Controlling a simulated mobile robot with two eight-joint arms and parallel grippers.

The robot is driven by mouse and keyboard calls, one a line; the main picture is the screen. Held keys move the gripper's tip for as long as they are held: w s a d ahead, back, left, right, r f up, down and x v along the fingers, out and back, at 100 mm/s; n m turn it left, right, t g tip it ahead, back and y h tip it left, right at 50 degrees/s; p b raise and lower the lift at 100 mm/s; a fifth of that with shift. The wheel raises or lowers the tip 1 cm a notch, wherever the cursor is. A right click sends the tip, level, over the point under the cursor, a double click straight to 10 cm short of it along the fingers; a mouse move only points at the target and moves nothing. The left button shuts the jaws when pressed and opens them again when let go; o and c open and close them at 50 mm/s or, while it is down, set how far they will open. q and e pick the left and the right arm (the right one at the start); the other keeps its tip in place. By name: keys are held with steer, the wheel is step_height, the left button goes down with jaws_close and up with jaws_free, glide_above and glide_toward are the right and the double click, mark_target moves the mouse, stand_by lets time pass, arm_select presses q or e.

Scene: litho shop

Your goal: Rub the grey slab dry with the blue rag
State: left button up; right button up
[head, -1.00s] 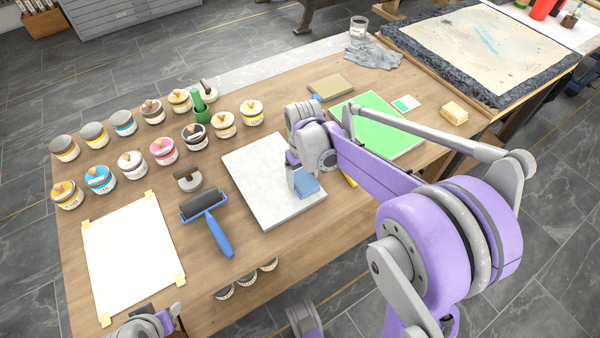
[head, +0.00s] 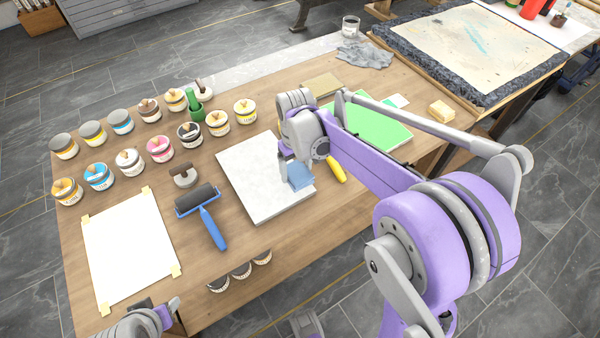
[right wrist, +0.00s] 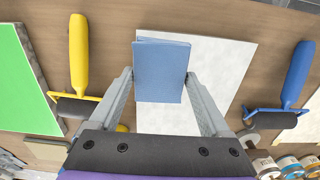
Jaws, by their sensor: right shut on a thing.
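The grey slab (head: 250,180), pale and flat, lies on the wooden table in the middle of the head view; it also shows in the right wrist view (right wrist: 225,60). My right gripper (head: 289,166) is over the slab's right part. It is shut on the folded blue rag (head: 300,177), which shows between its two fingers in the right wrist view (right wrist: 161,70). The rag is at the slab's right edge; whether it presses on the surface I cannot tell. My left gripper (head: 150,318) is at the bottom left, partly cut off, its fingers unclear.
A blue-handled roller (head: 208,212) lies left of the slab. A yellow-handled roller (head: 336,169) and a green sheet (head: 375,125) lie right of it. Several ink pots stand behind left. A taped white paper (head: 130,250) lies at the left. A grey cloth (head: 365,54) lies at the back.

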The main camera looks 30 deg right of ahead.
steer(key=r, duration=0.1)
steer(key=r+p, duration=0.1)
steer(key=r, duration=0.1)
steer(key=shift+s+r, duration=0.3)
steer(key=shift+s, duration=0.1)
steer(key=shift+w+f, duration=0.15)
steer(key=shift+w, duration=0.05)
arm_select(q)
steer(key=shift+v, duration=1.25)
steer(key=shift+w+d, duration=0.15)
arm_select(e)
steer(key=shift+s, duration=0.1)
arm_select(q)
steer(key=shift+d, duration=0.1)
arm_select(e)
steer(key=shift+d, duration=0.1)
